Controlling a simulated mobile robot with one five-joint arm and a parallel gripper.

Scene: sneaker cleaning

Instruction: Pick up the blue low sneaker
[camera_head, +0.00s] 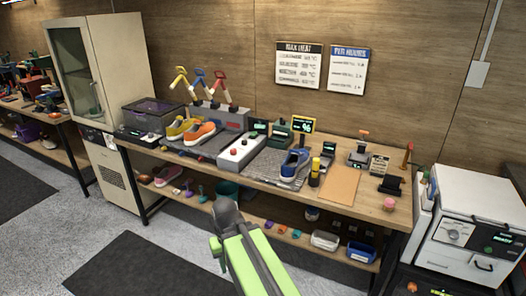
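The blue low sneaker (295,163) has a white sole and sits on a grey mat (270,166) near the middle of the long workbench. My green and grey arm rises from the bottom of the picture, in front of the bench and well apart from the sneaker. I cannot make out any gripper fingers.
A white control box (241,153) stands left of the sneaker, and a yellow and black bottle (315,174) close to its right. Orange (200,133) and yellow (179,128) sneakers lie farther left. A tan board (340,185) is bare. The lower shelf holds bins.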

